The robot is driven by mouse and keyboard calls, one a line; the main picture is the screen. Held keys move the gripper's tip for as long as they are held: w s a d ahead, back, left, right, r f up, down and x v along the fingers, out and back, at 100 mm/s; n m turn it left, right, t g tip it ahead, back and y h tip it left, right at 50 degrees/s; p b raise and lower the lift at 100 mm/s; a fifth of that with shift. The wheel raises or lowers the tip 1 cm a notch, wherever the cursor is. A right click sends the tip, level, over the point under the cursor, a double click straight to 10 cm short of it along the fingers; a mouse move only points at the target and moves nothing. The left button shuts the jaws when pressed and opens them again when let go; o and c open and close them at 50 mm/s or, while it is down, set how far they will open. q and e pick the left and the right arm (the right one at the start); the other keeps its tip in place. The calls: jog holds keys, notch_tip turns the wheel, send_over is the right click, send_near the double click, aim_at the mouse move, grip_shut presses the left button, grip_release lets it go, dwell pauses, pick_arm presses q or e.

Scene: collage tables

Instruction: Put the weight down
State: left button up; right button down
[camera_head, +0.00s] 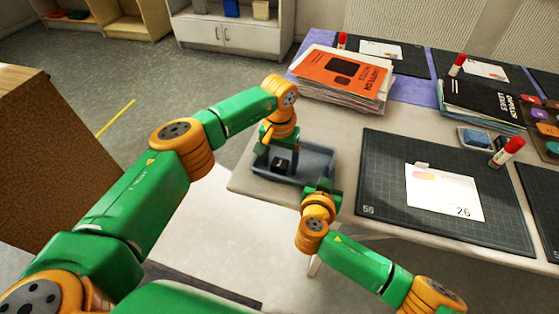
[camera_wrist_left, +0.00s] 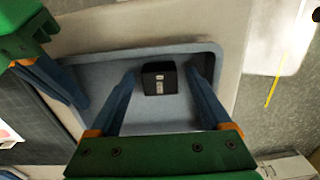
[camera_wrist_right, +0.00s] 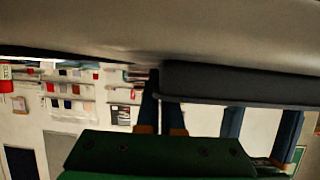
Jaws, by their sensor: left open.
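The weight, a small black block with a white label (camera_head: 281,163), sits on the floor of a blue-grey tray (camera_head: 318,160). My left gripper (camera_head: 272,148) is open over the tray. In the left wrist view the weight (camera_wrist_left: 159,84) lies between the spread fingers (camera_wrist_left: 161,70), with gaps on both sides. My right gripper (camera_head: 321,186) is at the tray's right end. In the right wrist view its fingers (camera_wrist_right: 161,100) are close together, with the end of the tray wall (camera_wrist_right: 240,88) between them. The weight is hidden in that view.
The tray is at the table's near left corner. A cutting mat with a card (camera_head: 445,190) lies to its right. A stack of papers with an orange cover (camera_head: 345,72) stands behind it. A red-capped glue stick (camera_head: 508,150) stands farther right.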

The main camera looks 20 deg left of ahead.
aim_at(279, 164)
jog(key=c, duration=1)
grip_release()
pick_arm(q)
notch_tip(279, 164, up, 13)
pick_arm(e)
jog(key=v, duration=0.7)
jog(key=shift+s+p, duration=0.15)
jog(key=shift+p, duration=0.15)
pick_arm(q)
jog(key=shift+r, duration=0.25)
